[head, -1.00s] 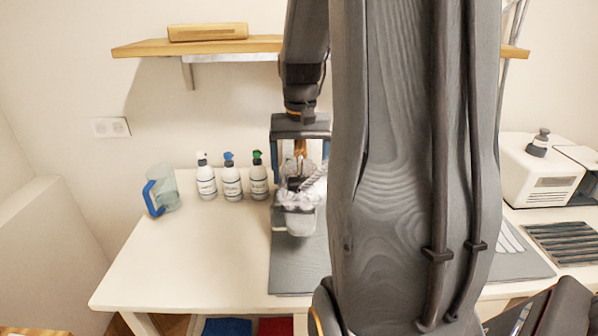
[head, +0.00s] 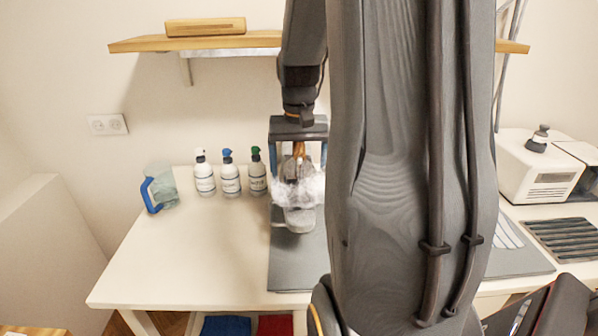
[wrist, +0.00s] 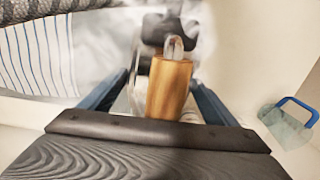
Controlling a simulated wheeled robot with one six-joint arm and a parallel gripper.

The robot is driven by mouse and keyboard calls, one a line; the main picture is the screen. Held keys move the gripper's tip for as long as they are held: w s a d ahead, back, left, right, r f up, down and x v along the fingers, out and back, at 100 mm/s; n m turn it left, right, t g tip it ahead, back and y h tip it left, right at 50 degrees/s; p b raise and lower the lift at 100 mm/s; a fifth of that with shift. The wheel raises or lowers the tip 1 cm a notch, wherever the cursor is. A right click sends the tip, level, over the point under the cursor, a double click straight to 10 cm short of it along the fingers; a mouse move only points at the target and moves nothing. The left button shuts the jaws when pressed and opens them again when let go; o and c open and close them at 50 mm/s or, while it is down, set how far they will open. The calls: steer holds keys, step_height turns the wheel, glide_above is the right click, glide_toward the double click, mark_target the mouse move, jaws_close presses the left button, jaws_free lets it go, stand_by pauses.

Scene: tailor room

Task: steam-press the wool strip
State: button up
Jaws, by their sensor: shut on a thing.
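My gripper (head: 298,158) is shut on the brown wooden handle (wrist: 170,88) of a grey iron (head: 300,219). The iron is low over the grey mat (head: 290,265), and I cannot tell whether it touches. White steam (head: 300,190) billows around the iron's body, and pale haze fills much of the wrist view. A dark grey woven-looking band (wrist: 45,8) crosses the top left of the wrist view; I cannot tell whether it is the wool strip. Whatever lies under the iron is hidden by the iron and steam.
A blue-handled clear jug (head: 160,188) and three spray bottles (head: 230,180) stand behind and left. A striped white cloth (wrist: 35,55) lies on the mat. A white machine (head: 535,170) and a dark ribbed rack (head: 563,238) are at right. The table's left front is clear.

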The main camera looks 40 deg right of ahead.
steer(key=shift+f+b, duration=0.35)
steer(key=shift+f, duration=0.4)
steer(key=shift+s+d, duration=0.1)
steer(key=shift+d, duration=0.1)
steer(key=shift+s+d+p, duration=0.3)
steer(key=shift+d+p, duration=0.1)
steer(key=shift+d, duration=0.05)
steer(key=shift+a, duration=0.1)
stand_by(0.4)
steer(key=shift+w+a+f, duration=0.1)
steer(key=shift+w+a, duration=0.75)
steer(key=shift+a, duration=0.3)
steer(key=shift+w+d+p, duration=0.15)
steer(key=shift+w+d, duration=0.8)
steer(key=shift+w, duration=0.25)
steer(key=shift+w+d+p, duration=0.15)
steer(key=shift+w+d, duration=0.75)
steer(key=shift+w, duration=0.3)
steer(key=shift+w+d, duration=0.1)
steer(key=shift+w, duration=0.1)
